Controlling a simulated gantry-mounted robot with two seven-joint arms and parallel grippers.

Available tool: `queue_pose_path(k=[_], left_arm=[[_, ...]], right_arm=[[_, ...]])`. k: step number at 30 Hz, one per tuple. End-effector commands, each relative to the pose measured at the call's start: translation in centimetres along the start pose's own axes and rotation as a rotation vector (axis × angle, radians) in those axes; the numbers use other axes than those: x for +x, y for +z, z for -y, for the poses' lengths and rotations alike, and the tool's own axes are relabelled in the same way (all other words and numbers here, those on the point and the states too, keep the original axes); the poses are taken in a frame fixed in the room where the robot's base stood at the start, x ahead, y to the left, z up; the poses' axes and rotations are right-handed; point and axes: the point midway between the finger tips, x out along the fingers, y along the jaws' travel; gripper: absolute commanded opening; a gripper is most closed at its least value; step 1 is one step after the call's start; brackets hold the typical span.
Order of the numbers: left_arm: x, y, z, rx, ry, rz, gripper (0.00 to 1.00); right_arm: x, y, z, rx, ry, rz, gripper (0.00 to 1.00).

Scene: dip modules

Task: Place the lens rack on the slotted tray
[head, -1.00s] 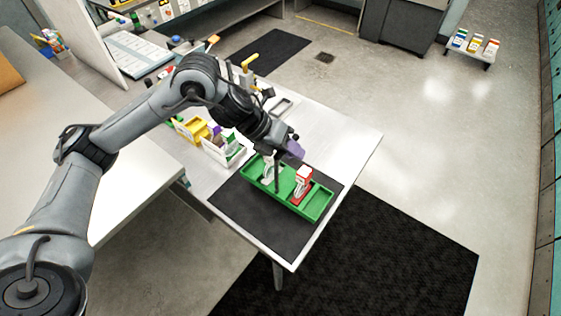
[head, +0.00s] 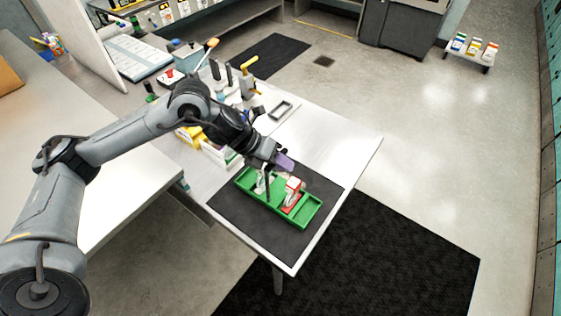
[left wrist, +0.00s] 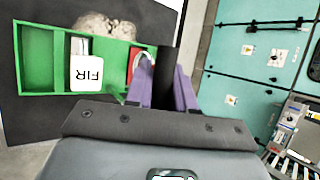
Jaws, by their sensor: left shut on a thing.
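A green compartmented rack (head: 311,214), taken to be the lens rack, is at the dark mat on the table corner. It also shows in the left wrist view (left wrist: 38,60). My left gripper (head: 283,160), with purple fingers, is shut around a dark upright post (left wrist: 168,70) at the rack. Whether the rack touches the mat is unclear. I cannot pick out the slotted tray surely. My right gripper is out of view.
The dark mat (head: 238,215) has bare room in front of the rack. A small grey tray (head: 281,110) lies farther back on the table. Bottles and tools (head: 248,80) stand behind my left arm. The table's right side is clear.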

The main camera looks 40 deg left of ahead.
Motion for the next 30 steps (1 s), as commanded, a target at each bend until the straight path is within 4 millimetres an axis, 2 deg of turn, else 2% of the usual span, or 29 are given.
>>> queue_pose_path(k=[5,6,11,23,30], left_arm=[[0.2,-0.1,-0.1,0.000,-0.002,0.002,0.00],[0.3,-0.1,-0.2,0.000,0.000,0.000,0.26],[0.2,-0.1,-0.1,-0.001,0.000,0.000,0.49],[-0.3,0.1,0.0,0.000,0.000,0.000,0.49],[-3.7,0.1,-0.1,0.001,0.003,0.002,0.49]], right_arm=[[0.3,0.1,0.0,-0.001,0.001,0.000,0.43],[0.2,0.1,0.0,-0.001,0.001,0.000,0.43],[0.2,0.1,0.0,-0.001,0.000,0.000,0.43],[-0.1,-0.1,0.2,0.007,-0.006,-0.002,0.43],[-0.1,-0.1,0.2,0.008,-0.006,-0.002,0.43]])
